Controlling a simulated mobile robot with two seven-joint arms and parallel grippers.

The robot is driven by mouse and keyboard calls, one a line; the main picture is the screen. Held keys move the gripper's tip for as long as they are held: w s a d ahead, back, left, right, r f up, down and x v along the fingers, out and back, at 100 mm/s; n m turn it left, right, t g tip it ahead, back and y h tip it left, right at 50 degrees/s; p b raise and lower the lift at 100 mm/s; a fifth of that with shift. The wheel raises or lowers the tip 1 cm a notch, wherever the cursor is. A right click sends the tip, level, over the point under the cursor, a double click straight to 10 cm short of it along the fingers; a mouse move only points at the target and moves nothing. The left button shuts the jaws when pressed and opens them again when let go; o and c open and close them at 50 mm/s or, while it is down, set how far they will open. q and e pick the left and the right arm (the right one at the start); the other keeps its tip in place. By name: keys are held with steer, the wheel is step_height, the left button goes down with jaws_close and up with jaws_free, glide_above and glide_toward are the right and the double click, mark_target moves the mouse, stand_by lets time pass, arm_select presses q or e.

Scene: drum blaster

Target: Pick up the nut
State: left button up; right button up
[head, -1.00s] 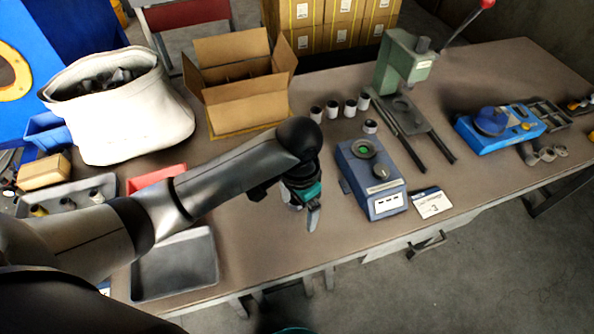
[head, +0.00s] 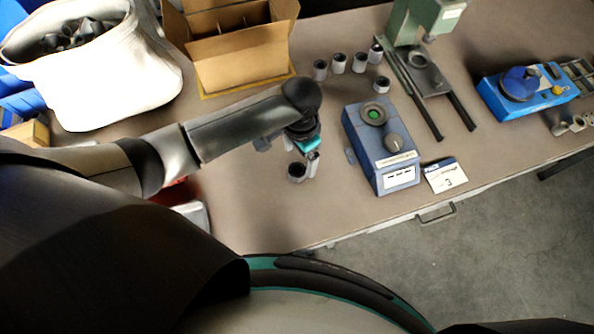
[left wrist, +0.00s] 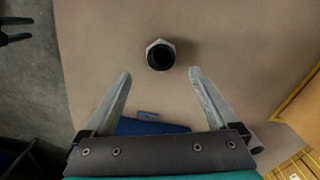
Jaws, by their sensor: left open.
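In the left wrist view the nut (left wrist: 160,55) has a six-sided rim and a dark hole. It lies just beyond the fingertips, roughly centred between them. My left gripper (head: 312,158) is open and empty, with its two grey fingers spread in the left wrist view (left wrist: 160,73). Whether the fingertips are level with the nut is not clear. A dark two-pronged shape (left wrist: 15,30) at the left wrist view's edge may be my right gripper.
A blue-grey device (head: 380,150) stands right of the gripper, with a white card (head: 445,176) beside it. Several small cylinders (head: 339,64), a cardboard box (head: 240,60) and a green press (head: 425,20) stand farther back. Table around the nut is clear.

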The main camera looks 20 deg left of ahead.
mark_target(297, 174)
arm_select(q)
steer(key=shift+f, duration=0.6)
steer(key=f, duration=0.1)
steer(key=f+b, duration=0.1)
steer(key=f, duration=0.3)
steer(key=shift+s+a+b, duration=0.2)
steer(key=shift+a+b, duration=0.1)
steer(key=shift+r, duration=0.1)
arm_select(e)
steer(key=shift+w+a+f, duration=0.1)
steer(key=shift+w+f, duration=0.45)
steer(key=shift+f, duration=0.25)
arm_select(q)
steer(key=shift+c, duration=0.3)
steer(key=c, duration=0.3)
jaws_close()
arm_select(e)
steer(key=shift+s+a, duration=0.1)
